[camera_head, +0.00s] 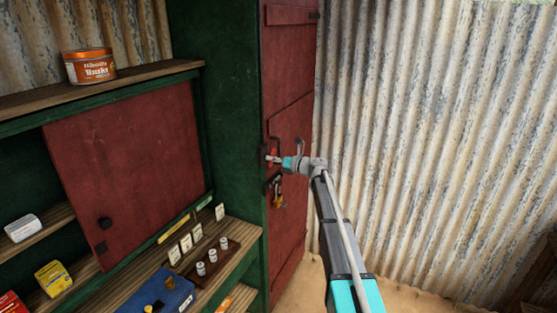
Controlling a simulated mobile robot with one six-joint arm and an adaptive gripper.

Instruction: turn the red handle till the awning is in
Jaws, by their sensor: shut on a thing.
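The red handle (271,152) is a small red part on the face of the tall dark red door, right of the green cabinet post. My gripper (274,159) is at the handle and shut on it, and its dark fingers hide part of it. My arm reaches up to it from the lower right. The awning is not in view.
A brass padlock (278,198) hangs on a dark hasp just below my gripper. A dark metal pull (301,148) sits close by on the door. Shelves on the left hold a rusks tin (90,66), a blue box (158,294) and small weights (212,255). A corrugated wall (430,130) stands on the right.

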